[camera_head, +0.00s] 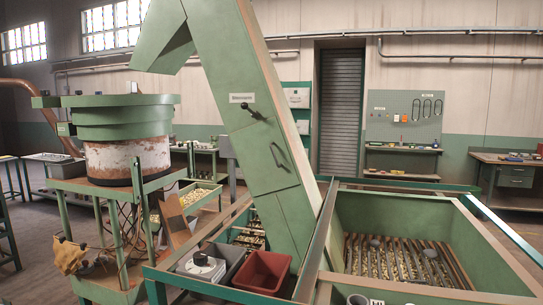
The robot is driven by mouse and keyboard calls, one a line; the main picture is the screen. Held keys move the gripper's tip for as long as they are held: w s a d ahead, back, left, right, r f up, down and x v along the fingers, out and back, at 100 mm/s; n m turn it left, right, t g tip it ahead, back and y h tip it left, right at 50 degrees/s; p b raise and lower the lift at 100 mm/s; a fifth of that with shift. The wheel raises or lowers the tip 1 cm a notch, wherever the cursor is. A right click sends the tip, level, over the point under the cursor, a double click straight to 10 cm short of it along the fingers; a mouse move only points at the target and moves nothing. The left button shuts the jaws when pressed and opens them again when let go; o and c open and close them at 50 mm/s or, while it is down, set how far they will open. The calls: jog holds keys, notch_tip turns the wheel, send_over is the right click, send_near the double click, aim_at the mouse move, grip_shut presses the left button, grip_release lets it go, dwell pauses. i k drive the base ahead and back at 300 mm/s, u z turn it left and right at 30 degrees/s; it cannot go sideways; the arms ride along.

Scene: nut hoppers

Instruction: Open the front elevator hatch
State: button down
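The green elevator (232,60) rises at a slant in the middle of the view, leaning up to the left. Its front face carries a hatch panel (258,150) with a thin dark bar handle (279,156) on its right side. A seam runs across the face below the handle, and the panel looks closed and flush. Above it are a white label (242,97) and a black lever latch (251,112). I cannot tell from here whether the lever is locked. My gripper is not in view.
A green hopper (480,245) with nuts under slats stands right of the elevator. A red bin (263,271) and a grey bin (203,264) sit at its foot. A round green-topped machine (125,160) stands left. Green rails (225,293) cross the front.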

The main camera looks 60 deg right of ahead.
aim_at(262, 152)
jog(key=u, duration=0.95)
jog(key=k, duration=0.1)
jog(key=z, duration=2.65)
jog(key=k, duration=0.6)
jog(key=u, duration=0.1)
jog(key=i, duration=0.6)
jog(key=z, duration=0.15)
